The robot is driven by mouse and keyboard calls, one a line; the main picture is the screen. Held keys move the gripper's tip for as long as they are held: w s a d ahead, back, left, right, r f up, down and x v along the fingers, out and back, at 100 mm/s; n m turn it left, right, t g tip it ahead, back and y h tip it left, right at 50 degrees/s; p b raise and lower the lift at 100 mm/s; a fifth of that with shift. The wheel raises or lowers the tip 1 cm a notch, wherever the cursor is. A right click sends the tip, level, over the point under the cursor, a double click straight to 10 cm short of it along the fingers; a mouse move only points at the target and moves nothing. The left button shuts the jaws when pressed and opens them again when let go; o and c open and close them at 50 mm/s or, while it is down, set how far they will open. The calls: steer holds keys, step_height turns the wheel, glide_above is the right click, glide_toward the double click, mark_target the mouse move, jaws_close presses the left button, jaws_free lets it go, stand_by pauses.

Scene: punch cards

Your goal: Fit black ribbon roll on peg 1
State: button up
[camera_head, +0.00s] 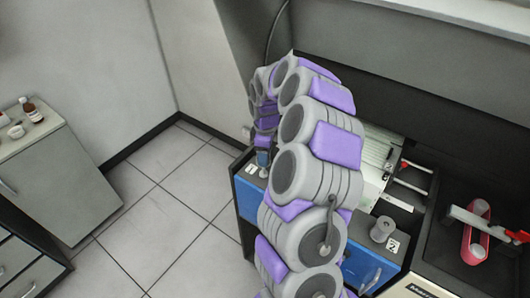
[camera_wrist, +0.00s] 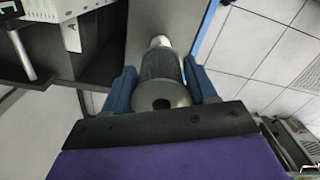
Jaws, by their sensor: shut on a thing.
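My gripper (camera_wrist: 162,82) is shut, with its two blue fingers on either side of a cylindrical roll. This black ribbon roll (camera_wrist: 162,66) has a dark textured band and a grey end with a dark hole facing the camera. A pale metal piece (camera_wrist: 160,41) shows just beyond its far end; I cannot tell whether it is peg 1 or whether the roll is around it. In the head view my gripper (camera_head: 263,158) is low over the left end of the blue-fronted cabinet, beside a small white label (camera_head: 252,169). The roll is mostly hidden there.
A grey cylinder (camera_head: 382,228) stands on the cabinet's right part beside a label marked 2 (camera_head: 392,244). A white machine (camera_head: 378,150) with metal rods stands behind. Open tiled floor (camera_head: 180,180) lies to the left.

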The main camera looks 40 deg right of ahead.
steer(key=shift+f+b, duration=0.35)
steer(key=shift+f, duration=2.75)
stand_by(1.2)
steer(key=o, duration=1.2)
step_height(320, 180, up, 17)
steer(key=p, duration=0.1)
steer(key=shift+r, duration=0.1)
